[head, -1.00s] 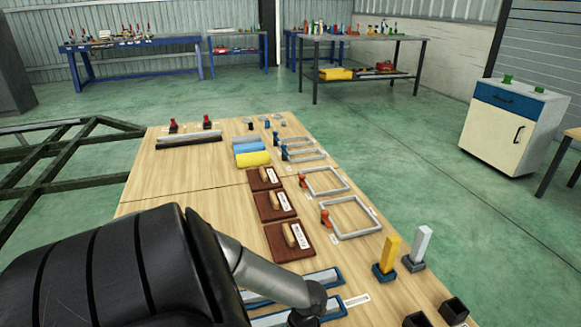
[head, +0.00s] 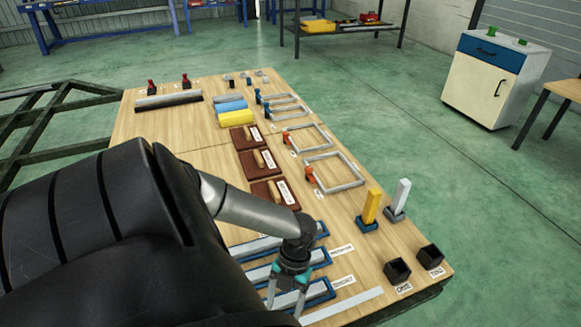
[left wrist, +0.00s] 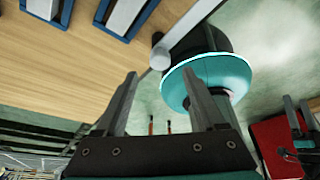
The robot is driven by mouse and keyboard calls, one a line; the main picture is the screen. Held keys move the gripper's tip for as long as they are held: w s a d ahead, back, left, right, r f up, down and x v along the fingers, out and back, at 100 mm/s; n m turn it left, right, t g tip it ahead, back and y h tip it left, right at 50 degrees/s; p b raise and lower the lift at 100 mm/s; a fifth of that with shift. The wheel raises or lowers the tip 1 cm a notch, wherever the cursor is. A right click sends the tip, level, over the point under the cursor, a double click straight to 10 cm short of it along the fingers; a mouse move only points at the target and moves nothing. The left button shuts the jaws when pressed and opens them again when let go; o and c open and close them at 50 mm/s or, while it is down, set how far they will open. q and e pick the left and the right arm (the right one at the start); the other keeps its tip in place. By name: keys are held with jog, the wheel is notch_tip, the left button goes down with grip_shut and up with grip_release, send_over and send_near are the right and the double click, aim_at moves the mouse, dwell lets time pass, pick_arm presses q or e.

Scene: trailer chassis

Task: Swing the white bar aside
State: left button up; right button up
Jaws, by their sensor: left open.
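The white bar (head: 345,306) is a long pale strip at the table's front edge in the head view, below the black bins. In the left wrist view the bar (left wrist: 190,27) runs up and right from a small grey round peg (left wrist: 160,56). In the left wrist view my left gripper (left wrist: 161,76) is open and empty, with the peg just beyond the fingertip gap. I cannot tell whether it touches. My right gripper is not in view.
Blue-framed trays (head: 262,272) lie under and behind my left gripper. Black bins (head: 397,271) stand near the bar, with yellow (head: 370,205) and white (head: 401,195) upright blocks behind them. In the left wrist view a teal disc (left wrist: 195,80) is close to the right finger.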

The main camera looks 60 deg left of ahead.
pick_arm(q)
jog(key=p+v, duration=0.3)
jog(key=v, duration=0.7)
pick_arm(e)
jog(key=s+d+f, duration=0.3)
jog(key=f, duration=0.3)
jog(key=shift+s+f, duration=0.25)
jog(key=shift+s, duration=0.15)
pick_arm(q)
jog(key=shift+d+r, duration=0.1)
